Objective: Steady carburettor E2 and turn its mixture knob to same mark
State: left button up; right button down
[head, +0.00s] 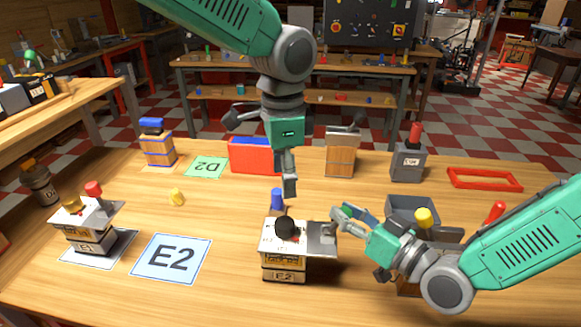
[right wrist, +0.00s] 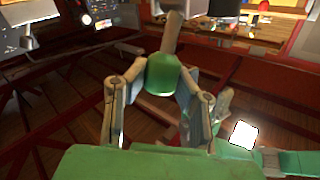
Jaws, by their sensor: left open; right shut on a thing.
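Carburettor E2 (head: 285,268) stands upright on the table, right of its blue E2 card (head: 168,262). Its black knob (head: 286,228) is on top, and a grey plate (head: 322,236) juts from its right side. The knob's mark is too small to read. Carburettor E1 (head: 84,240) stands at left, with a yellow and a red knob. My left gripper (head: 262,160) is open above and behind carburettor E2, apart from it. My right gripper (head: 358,238) is beside the grey plate, shut on a green-ended thing (right wrist: 162,75) with a grey-brown shaft; its far end is unclear.
A blue peg (head: 278,199) stands behind carburettor E2. Grey bin (head: 412,208) and a yellow-topped thing (head: 424,218) stand near my right arm. A red-and-blue box (head: 254,157), green D2 card (head: 207,167) and red frame (head: 485,179) lie farther back.

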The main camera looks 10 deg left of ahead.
jog(key=c, duration=1.3)
grip_release()
